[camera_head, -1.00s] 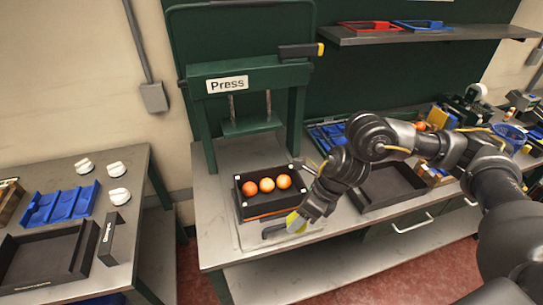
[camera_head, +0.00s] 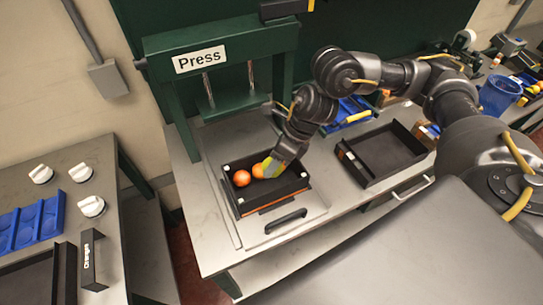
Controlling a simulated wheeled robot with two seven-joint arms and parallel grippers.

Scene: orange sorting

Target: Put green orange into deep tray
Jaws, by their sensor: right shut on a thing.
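A black tray (camera_head: 237,208) sits under the press. Two orange-coloured oranges show in it, one at the left (camera_head: 242,178) and one in the middle (camera_head: 259,170). My right gripper (camera_head: 273,168), with yellow-green fingers, reaches down into the tray's right side. It is shut on the right-hand orange, which the fingers and wrist hide, so its colour cannot be told now. No clearly green orange shows. A deeper-looking empty black tray (camera_head: 372,175) stands on the bench to the right. My left gripper is out of view.
The green press (camera_head: 220,55) rises behind the orange tray. A dark handle (camera_head: 286,221) lies in front of it. A blue bin (camera_head: 500,95) stands far right. The left table holds white knobs (camera_head: 80,172), a blue tray (camera_head: 30,228) and a black tray.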

